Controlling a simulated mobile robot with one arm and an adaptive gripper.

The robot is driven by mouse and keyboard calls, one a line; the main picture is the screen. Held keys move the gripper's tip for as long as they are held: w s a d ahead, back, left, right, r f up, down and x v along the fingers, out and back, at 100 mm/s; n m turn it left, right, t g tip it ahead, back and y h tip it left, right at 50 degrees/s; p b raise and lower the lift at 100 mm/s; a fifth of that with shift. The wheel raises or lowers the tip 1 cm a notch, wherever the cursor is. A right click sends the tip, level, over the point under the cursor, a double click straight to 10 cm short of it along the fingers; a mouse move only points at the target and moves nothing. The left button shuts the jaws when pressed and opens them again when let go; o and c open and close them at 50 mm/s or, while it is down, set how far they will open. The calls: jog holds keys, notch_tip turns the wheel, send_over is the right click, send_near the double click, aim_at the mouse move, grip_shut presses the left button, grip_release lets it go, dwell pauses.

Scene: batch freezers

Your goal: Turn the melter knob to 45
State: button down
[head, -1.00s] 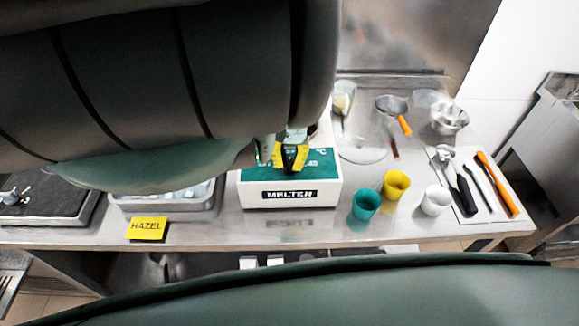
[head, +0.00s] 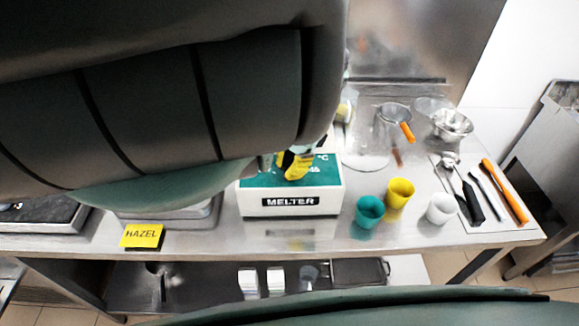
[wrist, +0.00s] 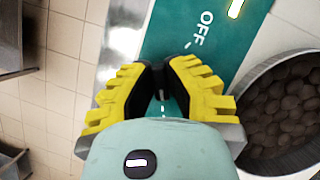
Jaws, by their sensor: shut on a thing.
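The melter (head: 291,203) is a white box with a green top panel and a black MELTER label, standing near the table's front edge in the head view. Its green panel (wrist: 180,30) also shows in the wrist view, with the word OFF and a white mark. My gripper (head: 293,165) is at the panel, its yellow and black fingers pointing down. In the wrist view my gripper (wrist: 160,85) is shut on the knob, which the fingers almost wholly hide. The knob's setting cannot be read. Part of the number 45 shows beside the fingers in the head view.
A round pan of brown pieces (wrist: 285,112) lies beside the panel. A teal cup (head: 369,211), a yellow cup (head: 400,193) and a white cup (head: 440,208) stand right of the melter. A yellow HAZEL card (head: 142,236) is at the left. Tools lie far right.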

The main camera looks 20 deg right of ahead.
jog(key=shift+w+m, duration=0.1)
jog(key=shift+m, duration=0.5)
jog(key=shift+t, duration=0.3)
jog(key=c, duration=1)
grip_release()
jog(key=shift+v, duration=5.95)
